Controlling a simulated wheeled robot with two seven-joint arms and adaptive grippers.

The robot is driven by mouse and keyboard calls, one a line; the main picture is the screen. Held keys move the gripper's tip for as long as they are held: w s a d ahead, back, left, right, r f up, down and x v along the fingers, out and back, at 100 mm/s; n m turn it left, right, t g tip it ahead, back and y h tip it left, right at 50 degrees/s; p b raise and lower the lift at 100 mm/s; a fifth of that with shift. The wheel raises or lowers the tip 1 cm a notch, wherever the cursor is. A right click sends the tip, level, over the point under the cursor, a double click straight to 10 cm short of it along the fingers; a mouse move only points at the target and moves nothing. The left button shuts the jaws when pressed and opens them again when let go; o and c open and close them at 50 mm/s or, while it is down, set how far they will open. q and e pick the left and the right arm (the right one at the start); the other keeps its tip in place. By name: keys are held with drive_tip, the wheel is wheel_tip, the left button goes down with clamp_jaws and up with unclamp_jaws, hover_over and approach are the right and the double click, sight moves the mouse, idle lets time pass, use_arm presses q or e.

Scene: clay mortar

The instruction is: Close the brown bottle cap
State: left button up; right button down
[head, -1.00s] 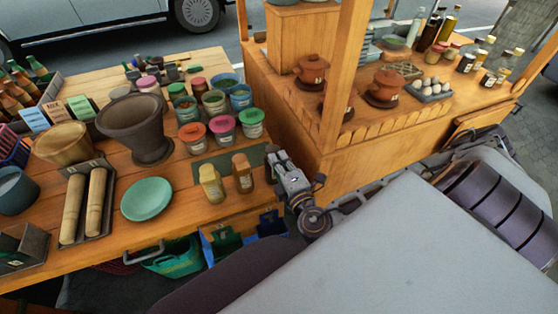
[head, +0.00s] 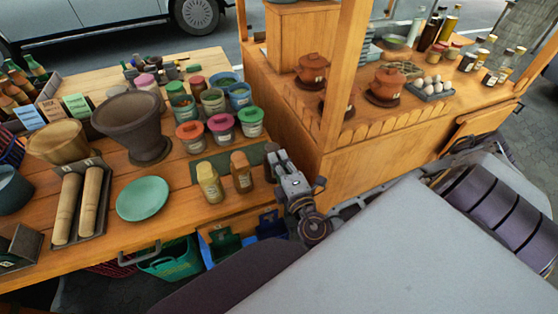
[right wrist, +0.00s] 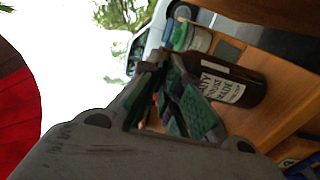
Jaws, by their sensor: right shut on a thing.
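A brown bottle (head: 241,177) with a pale label and a lighter brown top stands upright on the wooden table. A yellowish bottle (head: 210,187) with a similar top stands just left of it. My right gripper (head: 272,152) is to the right of the brown bottle, low over the table's right end. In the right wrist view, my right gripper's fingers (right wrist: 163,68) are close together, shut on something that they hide. My left gripper is not in view.
Several lidded jars (head: 222,124) stand behind the bottles. A dark mortar (head: 135,125), a green plate (head: 143,199) and a tray with rolling pins (head: 95,220) are to the left. The wooden stall post (head: 340,75) and counter rise close right of my gripper.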

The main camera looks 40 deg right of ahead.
drive_tip(key=c, duration=1.6)
unclamp_jaws()
